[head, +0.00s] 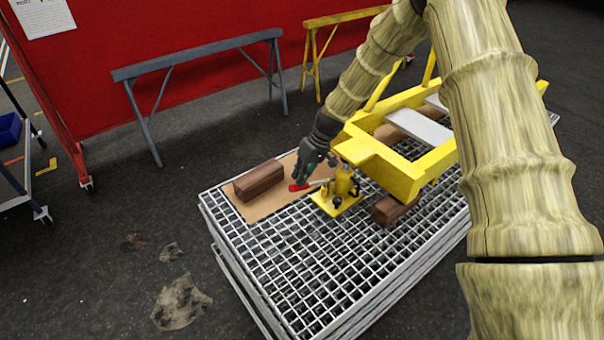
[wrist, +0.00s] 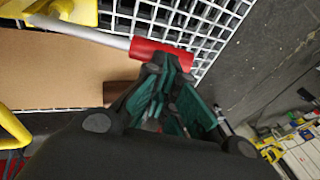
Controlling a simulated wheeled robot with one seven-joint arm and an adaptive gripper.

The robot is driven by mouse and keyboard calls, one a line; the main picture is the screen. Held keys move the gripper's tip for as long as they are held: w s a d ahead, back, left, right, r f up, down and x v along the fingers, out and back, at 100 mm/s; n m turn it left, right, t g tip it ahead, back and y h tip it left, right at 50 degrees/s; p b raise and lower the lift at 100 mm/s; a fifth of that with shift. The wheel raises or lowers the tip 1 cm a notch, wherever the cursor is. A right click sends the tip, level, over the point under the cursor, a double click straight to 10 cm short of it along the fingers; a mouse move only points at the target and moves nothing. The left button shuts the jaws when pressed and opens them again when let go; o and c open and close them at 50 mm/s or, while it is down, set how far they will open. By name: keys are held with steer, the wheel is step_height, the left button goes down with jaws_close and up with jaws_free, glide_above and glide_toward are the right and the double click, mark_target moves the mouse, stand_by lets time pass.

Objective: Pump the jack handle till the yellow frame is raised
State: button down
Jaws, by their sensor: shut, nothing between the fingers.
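The yellow frame (head: 390,170) spans the right part of the grated platform, with its near end above the small yellow jack (head: 343,183). The jack's handle has a red grip (head: 299,187) and points left, low over the platform. My gripper (head: 303,178) is at the red grip, with its fingers pointing down. In the wrist view, the handle's silver rod (wrist: 85,33) runs to the red grip (wrist: 162,55), which lies at the fingertips. My gripper (wrist: 165,95) is shut with nothing held. Whether the fingers touch the grip I cannot tell.
A brown wood block (head: 259,180) lies on a cardboard sheet (head: 240,207) left of the jack. Another wood block (head: 393,209) is under the frame. A grey sawhorse (head: 200,66) and a red panel (head: 150,40) stand behind. The grating's front (head: 300,270) is clear.

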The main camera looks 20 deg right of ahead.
mark_target(294, 188)
steer(key=shift+s+a+f+t+h, duration=0.15)
steer(key=shift+a+f+h, duration=0.2)
steer(key=shift+f, duration=0.15)
steer(key=shift+s+a+f+t+h, duration=0.15)
steer(key=shift+a+f+h, duration=0.1)
steer(key=shift+f+h, duration=0.15)
steer(key=shift+s+a+f+t+h+b, duration=0.1)
steer(key=shift+a+f+t+h+b, duration=0.15)
steer(key=shift+f+h, duration=0.35)
steer(key=shift+s+a+f+t+h+b, duration=0.15)
steer(key=shift+a+f+h, duration=0.15)
steer(key=shift+f, duration=0.45)
steer(key=shift+s+b+x, duration=0.15)
steer(key=shift+b+x, duration=0.15)
steer(key=shift+x, duration=0.65)
steer(key=shift+s+b+x, duration=0.2)
steer(key=shift+b+x, duration=0.05)
steer(key=shift+x, duration=0.7)
steer(key=shift+s+a+f, duration=0.15)
steer(key=shift+f, duration=0.05)
steer(key=shift+s+f, duration=0.1)
